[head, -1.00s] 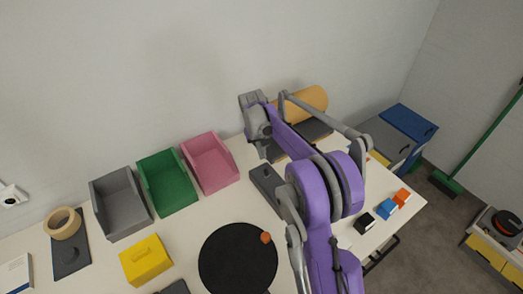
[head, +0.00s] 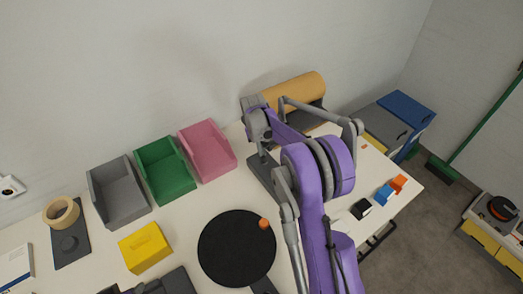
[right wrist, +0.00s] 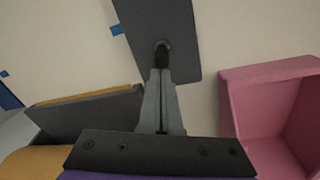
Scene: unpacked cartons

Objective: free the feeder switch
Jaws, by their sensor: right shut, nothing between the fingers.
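A dark grey plate (head: 259,171) lies on the white table behind the black round disc. In the right wrist view the plate (right wrist: 178,22) carries a small black upright knob (right wrist: 162,50), which seems to be the switch. My right gripper (right wrist: 162,70) is shut and empty, its fingertips right at the knob. Whether they touch it I cannot tell. In the head view my right gripper (head: 263,153) comes down over the far end of the plate, and its arm hides part of that area. My left gripper does not show clearly.
Grey (head: 122,205), green (head: 168,182) and pink (head: 210,165) bins stand along the wall to the left. A tan roll (head: 290,92) lies behind my arm. An orange piece (head: 264,223) lies on the black disc (head: 236,250). Blue (head: 384,194) and orange blocks are at right.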

